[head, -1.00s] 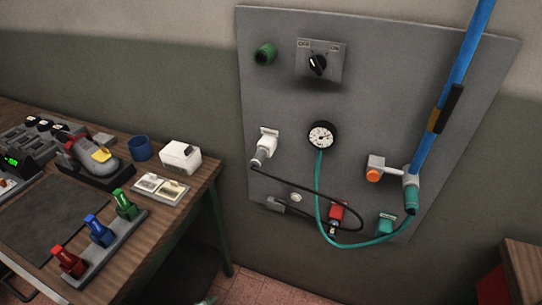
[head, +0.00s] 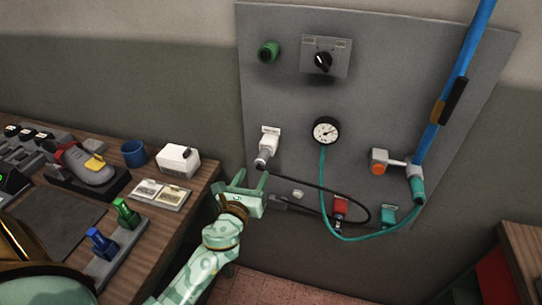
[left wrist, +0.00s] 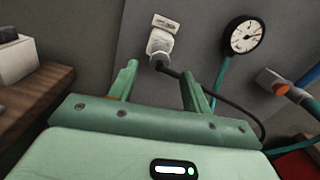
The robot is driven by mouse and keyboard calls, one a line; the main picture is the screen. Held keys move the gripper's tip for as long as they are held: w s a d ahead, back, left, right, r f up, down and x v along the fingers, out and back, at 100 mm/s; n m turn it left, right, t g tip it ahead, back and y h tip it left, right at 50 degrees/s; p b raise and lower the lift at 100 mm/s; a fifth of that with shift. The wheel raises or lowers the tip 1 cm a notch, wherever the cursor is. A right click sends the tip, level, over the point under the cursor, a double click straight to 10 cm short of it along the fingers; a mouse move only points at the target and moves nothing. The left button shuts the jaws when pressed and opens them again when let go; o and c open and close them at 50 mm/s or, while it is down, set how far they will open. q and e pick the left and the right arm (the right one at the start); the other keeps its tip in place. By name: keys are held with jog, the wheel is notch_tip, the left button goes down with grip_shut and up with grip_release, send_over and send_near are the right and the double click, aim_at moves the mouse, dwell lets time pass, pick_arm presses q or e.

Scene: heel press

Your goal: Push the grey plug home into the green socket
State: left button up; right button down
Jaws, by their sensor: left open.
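A light grey plug (head: 264,154) with a black cable sits at a white socket (head: 271,134) on the wall panel. In the left wrist view the plug (left wrist: 159,57) points up into the white socket (left wrist: 160,40); I cannot tell how deep it sits. A green-teal socket (head: 388,215) is low on the panel's right. A dark green round fitting (head: 268,51) is at the upper left. My left gripper (head: 251,180) is open and empty, just below the grey plug in the picture and apart from it. It also shows in the left wrist view (left wrist: 160,70). My right gripper is not in view.
The panel (head: 400,90) also holds a dial (head: 326,131), a rotary switch (head: 323,61), a red socket (head: 340,206) and a blue pipe (head: 449,95). The black cable and a teal hose loop across its lower part. A cluttered wooden bench (head: 176,228) stands at the left.

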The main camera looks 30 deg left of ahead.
aim_at(263, 157)
pick_arm(q)
jog(key=shift+m, duration=0.5)
jog(key=shift+d+f+m, duration=0.1)
jog(key=shift+m, duration=0.2)
jog(key=shift+b+x, duration=0.3)
jog(key=shift+x, duration=4.25)
jog(key=shift+s, duration=0.1)
grip_shut()
